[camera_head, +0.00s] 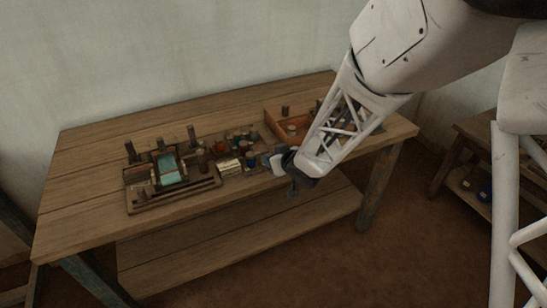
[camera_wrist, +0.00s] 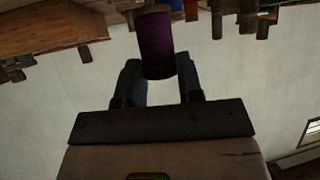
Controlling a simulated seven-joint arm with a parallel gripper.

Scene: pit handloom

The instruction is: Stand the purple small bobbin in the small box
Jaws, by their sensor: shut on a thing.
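The purple small bobbin (camera_wrist: 157,45) is between the two fingers of my gripper (camera_wrist: 158,72) in the wrist view, and the fingers are shut on it. In the head view my gripper (camera_head: 297,186) is at the front edge of the table, and the bobbin cannot be made out there. A shallow reddish-brown wooden box (camera_head: 272,125) stands at the back right of the table, partly hidden by my arm. I cannot tell whether it is the small box. Several small bobbins (camera_head: 238,137) stand in a cluster left of it.
A small loom-like frame with teal cloth (camera_head: 168,168) sits on a wooden tray (camera_head: 180,198) at the table's left middle. A pale roll (camera_head: 230,167) lies right of it. The left part of the tabletop (camera_head: 85,180) is clear. A low shelf is below the table.

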